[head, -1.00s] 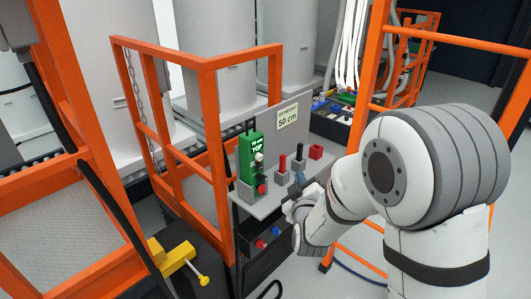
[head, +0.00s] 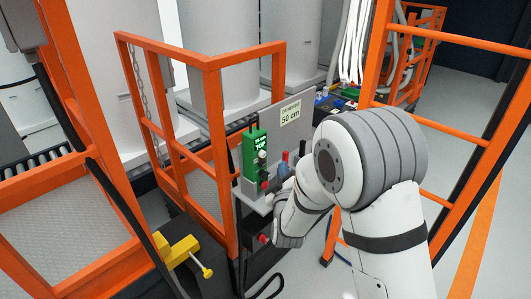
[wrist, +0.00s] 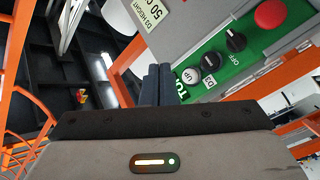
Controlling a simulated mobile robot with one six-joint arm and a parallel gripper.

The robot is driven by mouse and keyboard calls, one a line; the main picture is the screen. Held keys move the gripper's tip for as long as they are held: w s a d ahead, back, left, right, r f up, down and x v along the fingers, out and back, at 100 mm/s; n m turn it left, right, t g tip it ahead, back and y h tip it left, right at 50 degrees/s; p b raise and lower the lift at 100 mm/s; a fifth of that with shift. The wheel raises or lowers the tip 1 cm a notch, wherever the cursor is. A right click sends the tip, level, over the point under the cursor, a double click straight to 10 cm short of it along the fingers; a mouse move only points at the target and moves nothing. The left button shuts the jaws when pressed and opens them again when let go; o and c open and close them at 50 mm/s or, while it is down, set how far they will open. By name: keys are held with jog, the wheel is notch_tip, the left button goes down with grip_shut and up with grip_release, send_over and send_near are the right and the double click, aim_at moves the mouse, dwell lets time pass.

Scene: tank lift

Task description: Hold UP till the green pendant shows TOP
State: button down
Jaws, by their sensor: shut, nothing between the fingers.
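The green pendant (head: 254,153) stands upright on the grey shelf by the orange cage. Its small screen shows a cm figure, too small to read surely, with TOP below it. In the wrist view the pendant (wrist: 228,68) shows a white UP button (wrist: 190,77), two black knobs and a red button (wrist: 270,13). My gripper (wrist: 160,70) is shut and empty, its fingertips just left of the UP button in the picture. I cannot tell whether they touch the pendant.
A sign (head: 290,113) reading D3 height 50 cm stands behind the shelf. Other small controls sit right of the pendant, partly hidden by my arm. Orange cage rails (head: 210,64) rise at left, and an orange frame (head: 384,75) stands at right. Grey tanks (head: 225,65) stand behind.

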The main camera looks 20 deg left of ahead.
aim_at(263, 154)
jog(key=shift+w+a+b, duration=0.1)
jog(key=shift+w+a, duration=0.2)
jog(key=shift+a, duration=0.45)
jog(key=shift+w+a+b, duration=0.1)
jog(key=shift+w+a, duration=0.2)
jog(key=shift+a, duration=0.4)
jog(key=shift+w+a+b, duration=0.1)
jog(key=shift+w+a, duration=0.2)
jog(key=shift+a, duration=0.45)
jog(key=shift+f, duration=0.1)
jog(key=shift+w+a+b, duration=0.2)
jog(key=shift+a+b, duration=0.15)
jog(key=shift+b, duration=0.1)
jog(key=shift+w+a+b, duration=0.15)
jog(key=shift+a+b, duration=0.15)
jog(key=shift+a, duration=0.1)
dwell(1.4)
dwell(0.9)
jog(key=shift+s+d+b, duration=0.3)
jog(key=shift+d+b, duration=0.25)
jog(key=shift+d, duration=0.25)
